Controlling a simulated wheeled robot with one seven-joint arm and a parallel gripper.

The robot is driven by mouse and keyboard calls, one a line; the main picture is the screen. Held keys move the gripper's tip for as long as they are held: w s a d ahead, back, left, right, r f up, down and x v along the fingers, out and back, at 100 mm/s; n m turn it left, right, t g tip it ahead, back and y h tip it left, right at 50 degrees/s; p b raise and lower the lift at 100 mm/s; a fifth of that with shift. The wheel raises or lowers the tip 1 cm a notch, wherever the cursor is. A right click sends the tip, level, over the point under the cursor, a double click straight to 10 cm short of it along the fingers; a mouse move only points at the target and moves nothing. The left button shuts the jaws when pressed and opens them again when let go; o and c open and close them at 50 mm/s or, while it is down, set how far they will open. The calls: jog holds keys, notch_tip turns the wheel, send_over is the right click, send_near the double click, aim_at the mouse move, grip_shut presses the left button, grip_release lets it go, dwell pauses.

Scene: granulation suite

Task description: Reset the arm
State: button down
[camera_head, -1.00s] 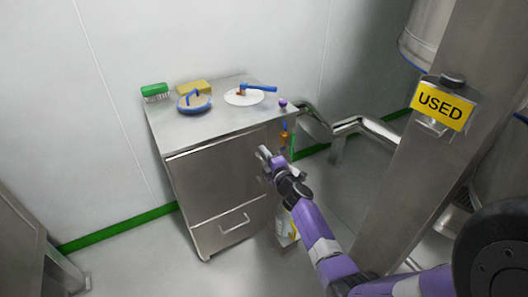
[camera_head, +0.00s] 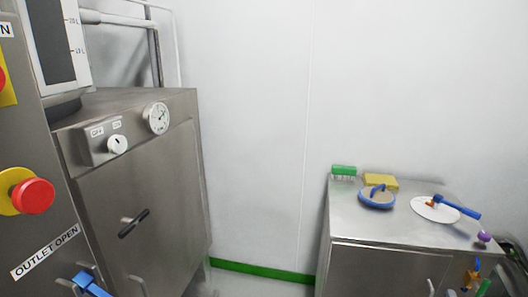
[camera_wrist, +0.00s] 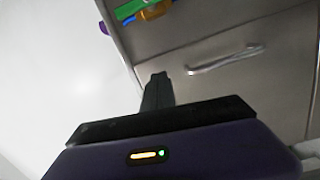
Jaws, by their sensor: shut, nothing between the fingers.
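My gripper (camera_wrist: 157,88) shows in the wrist view with its dark fingers shut together and nothing between them. It points toward the front of a steel cabinet with a bar handle (camera_wrist: 225,58); how far apart they are I cannot tell.
In the head view, the steel cabinet (camera_head: 350,222) stands at right, bearing a green brush (camera_head: 343,170), yellow sponge (camera_head: 381,181), blue-rimmed round tool (camera_head: 376,198), white disc (camera_head: 428,209) with a blue-handled tool (camera_head: 458,207), and purple knob (camera_head: 484,236). A gauge-fitted machine (camera_head: 160,180) stands left.

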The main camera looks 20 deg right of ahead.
jog(key=s+a+r+m+t+y+p, duration=0.1)
jog(key=s+a+r+m, duration=0.2)
jog(key=a, duration=0.6)
jog(key=s+a+r+m+y+p, duration=0.1)
jog(key=s+a+r+m, duration=0.3)
jog(key=a, duration=0.6)
jog(key=s+a+r+m+t+y+p, duration=0.1)
jog(key=s+a+r+m+p, duration=0.15)
jog(key=a, duration=0.65)
jog(key=s+a+r+y+p, duration=0.1)
jog(key=s+a+r+y, duration=0.3)
jog(key=s+a, duration=0.4)
jog(key=s+a+r+g+y+p, duration=0.1)
jog(key=s+a+r+y, duration=0.3)
jog(key=s+a, duration=0.4)
jog(key=shift+s+a+r+n+g+p, duration=0.3)
jog(key=shift+s+a+r+n+p, duration=0.05)
jog(key=shift+a+r+n+p, duration=0.15)
jog(key=shift+f, duration=0.1)
